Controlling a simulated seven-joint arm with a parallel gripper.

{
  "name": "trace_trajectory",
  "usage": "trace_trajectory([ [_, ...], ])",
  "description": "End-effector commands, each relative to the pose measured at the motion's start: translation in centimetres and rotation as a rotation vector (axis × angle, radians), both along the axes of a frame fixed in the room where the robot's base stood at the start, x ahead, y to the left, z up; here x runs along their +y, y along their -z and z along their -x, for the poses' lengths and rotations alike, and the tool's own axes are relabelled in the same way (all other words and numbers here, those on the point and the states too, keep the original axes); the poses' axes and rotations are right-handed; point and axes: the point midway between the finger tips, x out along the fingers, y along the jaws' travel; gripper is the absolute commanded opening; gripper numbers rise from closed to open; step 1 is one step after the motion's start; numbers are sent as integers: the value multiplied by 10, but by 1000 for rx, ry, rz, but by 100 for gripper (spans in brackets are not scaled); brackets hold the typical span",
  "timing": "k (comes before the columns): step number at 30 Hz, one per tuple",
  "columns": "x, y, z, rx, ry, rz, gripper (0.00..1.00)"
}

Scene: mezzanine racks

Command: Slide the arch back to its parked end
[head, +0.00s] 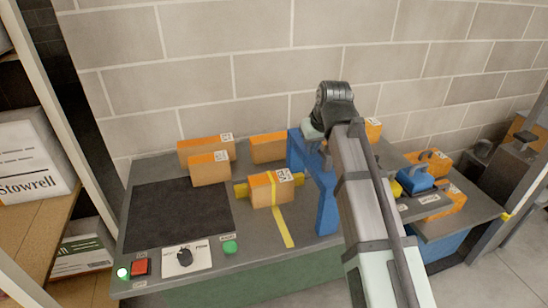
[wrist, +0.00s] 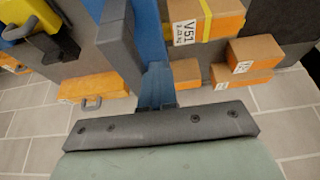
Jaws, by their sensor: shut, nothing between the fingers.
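The blue arch (head: 327,203) stands across the bench, right of its middle, with its near leg in plain view; my arm hides part of its right side. In the wrist view, part of the blue arch (wrist: 147,25) runs up the middle. My gripper (head: 313,132) is at the upper part of the arch, fingers shut and empty. In the wrist view, the fingers (wrist: 155,82) overlap the blue surface; I cannot tell whether they touch it. Which end is the parked one is unmarked in view.
Several cartons (head: 205,150) stand along the bench's back. A black mat (head: 175,218) lies at left. A red button (head: 140,267), a dial (head: 184,257) and a green button (head: 230,247) line the front edge. A blue handled block (head: 417,180) sits at right. A block wall stands behind.

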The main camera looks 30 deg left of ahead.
Motion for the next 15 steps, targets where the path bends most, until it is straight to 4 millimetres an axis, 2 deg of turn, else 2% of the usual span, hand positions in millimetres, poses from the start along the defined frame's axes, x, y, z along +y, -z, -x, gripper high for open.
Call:
trace_trajectory([
  [15,-21,0,-21,-1,1,2,0],
])
